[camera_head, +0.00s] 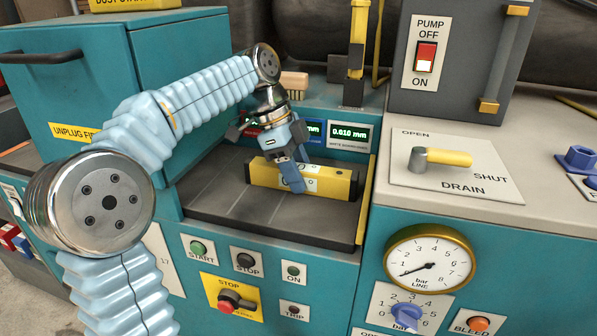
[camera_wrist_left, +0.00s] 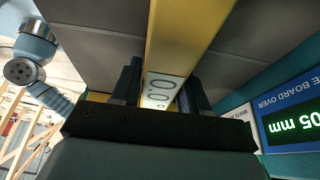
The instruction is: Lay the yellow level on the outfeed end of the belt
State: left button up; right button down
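The yellow level (camera_head: 336,184) is a long bar with white labelled panels. In the head view it lies lengthwise across the picture, over the dark belt (camera_head: 235,200); I cannot tell whether it touches the belt. My left gripper (camera_head: 291,182) reaches down over the level's middle and hides part of it. In the left wrist view the level (camera_wrist_left: 190,35) runs between the two dark fingers of my left gripper (camera_wrist_left: 163,92), which close against both its sides. My right gripper is not in view.
Digital displays (camera_head: 348,136) stand behind the belt. A yellow-edged side strip (camera_head: 364,205) bounds the belt on the right. A wooden-backed brush (camera_head: 293,82) sits behind on the housing. A teal cabinet (camera_head: 170,80) rises at left; a drain lever (camera_head: 440,158) is at right. The belt's front is clear.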

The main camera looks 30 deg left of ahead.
pick_arm(q)
jog(key=o, duration=0.3)
jog(key=shift+o, duration=0.2)
jog(key=shift+r, duration=0.1)
jog(key=p+v, duration=0.3)
jog(key=v, duration=0.9)
